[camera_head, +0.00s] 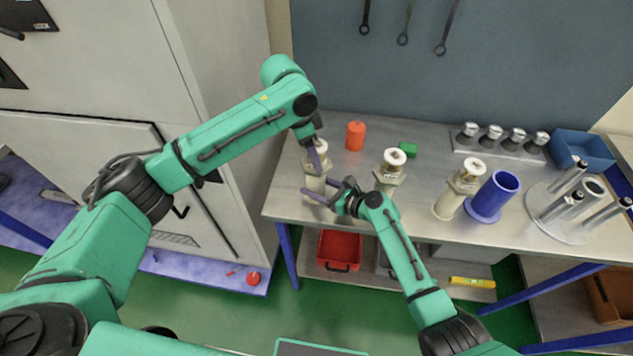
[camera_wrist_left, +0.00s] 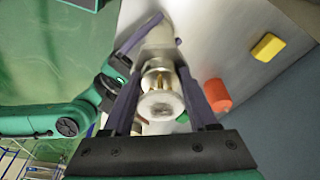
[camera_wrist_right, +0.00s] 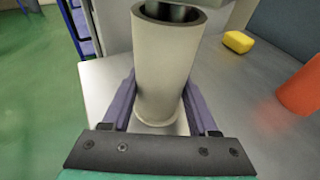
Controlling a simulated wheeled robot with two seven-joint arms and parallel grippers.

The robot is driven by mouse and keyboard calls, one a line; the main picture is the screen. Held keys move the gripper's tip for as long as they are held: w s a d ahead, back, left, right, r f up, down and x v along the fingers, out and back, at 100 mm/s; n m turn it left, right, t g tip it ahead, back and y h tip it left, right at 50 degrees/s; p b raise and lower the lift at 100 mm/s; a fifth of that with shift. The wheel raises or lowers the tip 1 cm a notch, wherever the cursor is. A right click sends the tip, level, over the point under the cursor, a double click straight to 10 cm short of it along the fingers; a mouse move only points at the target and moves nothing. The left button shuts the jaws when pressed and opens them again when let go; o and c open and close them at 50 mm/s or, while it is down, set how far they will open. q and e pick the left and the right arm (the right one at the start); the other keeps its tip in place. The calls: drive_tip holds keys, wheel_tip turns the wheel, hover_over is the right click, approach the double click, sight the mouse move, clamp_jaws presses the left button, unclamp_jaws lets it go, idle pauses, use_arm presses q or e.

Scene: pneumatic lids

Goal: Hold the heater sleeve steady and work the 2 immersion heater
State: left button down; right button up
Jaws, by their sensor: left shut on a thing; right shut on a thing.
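The leftmost heater sleeve (camera_head: 315,184) is a cream upright tube on the bench. My right gripper (camera_head: 318,192) is shut around its lower body; the right wrist view shows the sleeve (camera_wrist_right: 162,70) between both purple fingers. An immersion heater (camera_wrist_left: 160,104), with a pale round head and brass-coloured pins, is held by my left gripper (camera_wrist_left: 162,112) above the sleeve. In the right wrist view its grey shaft (camera_wrist_right: 180,13) is in the sleeve's open mouth, and the head sits above the rim. How deep the shaft reaches is hidden.
Two more cream sleeves with white tops (camera_head: 390,170) (camera_head: 458,190) stand to the right. A blue cup (camera_head: 495,196), red cylinder (camera_head: 355,136), green cylinder (camera_head: 408,149), rod stand (camera_head: 570,228) and blue bin (camera_head: 583,150) share the bench. A yellow block (camera_wrist_right: 238,41) lies behind the sleeve.

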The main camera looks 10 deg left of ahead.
use_arm(q)
drive_tip(key=shift+w+d+r+v, duration=0.15)
drive_tip(key=shift+d+v, duration=0.25)
drive_tip(key=shift+v, duration=1.45)
drive_tip(key=shift+w+d+r+v, duration=0.1)
drive_tip(key=shift+w+d+v, duration=0.2)
drive_tip(key=shift+v, duration=1.6)
drive_tip(key=shift+w+d+r+v, duration=0.15)
drive_tip(key=shift+d+v, duration=0.3)
drive_tip(key=shift+v, duration=1.4)
use_arm(e)
drive_tip(key=shift+f, duration=0.1)
use_arm(q)
drive_tip(key=shift+w, duration=0.1)
drive_tip(key=v, duration=0.2)
drive_tip(key=d+v, duration=0.1)
drive_tip(key=v, duration=0.1)
drive_tip(key=shift+w+r, duration=0.15)
drive_tip(key=shift+r, duration=0.3)
drive_tip(key=shift+w, duration=0.1)
use_arm(e)
drive_tip(key=o, duration=1.3)
drive_tip(key=shift+w, duration=0.1)
drive_tip(key=shift+o, duration=0.2)
drive_tip(key=v, duration=1.2)
